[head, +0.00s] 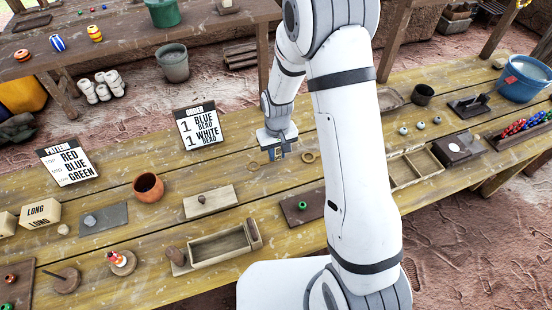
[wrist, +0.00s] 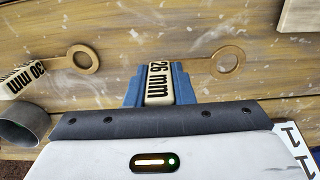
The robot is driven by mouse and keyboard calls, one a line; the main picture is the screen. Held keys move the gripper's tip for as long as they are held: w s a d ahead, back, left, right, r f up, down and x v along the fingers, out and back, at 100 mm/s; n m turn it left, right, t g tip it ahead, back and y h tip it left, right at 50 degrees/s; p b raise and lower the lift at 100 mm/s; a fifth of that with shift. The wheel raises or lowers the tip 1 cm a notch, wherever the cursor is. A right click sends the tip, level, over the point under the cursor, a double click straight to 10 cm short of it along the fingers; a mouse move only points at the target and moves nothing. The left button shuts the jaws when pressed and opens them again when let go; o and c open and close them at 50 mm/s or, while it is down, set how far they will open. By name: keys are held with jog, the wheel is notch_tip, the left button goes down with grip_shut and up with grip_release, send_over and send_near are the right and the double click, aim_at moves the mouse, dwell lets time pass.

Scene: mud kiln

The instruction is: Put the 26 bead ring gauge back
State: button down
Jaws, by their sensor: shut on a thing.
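My gripper (head: 280,153) is low over the middle of the table. In the wrist view my gripper (wrist: 159,85) is shut on the cream block marked 26 mm of the 26 bead ring gauge (wrist: 158,80). Its thin brass neck and ring (wrist: 227,59) stick out to the right there. In the head view the ring of this gauge (head: 253,165) shows left of my gripper. The 30 mm gauge (wrist: 83,59) lies left of my gripper in the wrist view. Its ring (head: 308,157) is right of my gripper in the head view. I cannot tell whether the held gauge touches the table.
The order sign (head: 199,125) stands left of my gripper. A wooden board (head: 210,201) and a long tray (head: 219,245) lie nearer the front. A dark board with a green bead (head: 302,207) is close by. A grey cup (wrist: 24,122) stands near the 30 mm gauge.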

jog(key=shift+s+f+p, duration=0.1)
jog(key=shift+f+p, duration=0.2)
jog(key=shift+f, duration=1.7)
jog(key=shift+f, duration=0.1)
jog(key=c, duration=1.3)
grip_release()
jog(key=shift+o, duration=0.2)
notch_tip(320, 180, up, 12)
jog(key=shift+r+b, duration=0.1)
jog(key=shift+b, duration=1.05)
jog(key=s+d+r+m+t, duration=0.1)
jog(key=s+d+r, duration=0.2)
jog(key=s+r, duration=0.3)
jog(key=s+d+r+m+t, duration=0.1)
jog(key=s+d+r, duration=0.2)
jog(key=r, duration=0.4)
jog(key=s+d+r, duration=0.2)
jog(key=s, duration=0.4)
jog(key=s+d+r+m+t, duration=0.1)
jog(key=s+d+r, duration=0.1)
jog(key=s, duration=0.3)
jog(key=shift+s+d+r, duration=0.15)
jog(key=shift+s+r, duration=0.2)
jog(key=shift+r, duration=0.15)
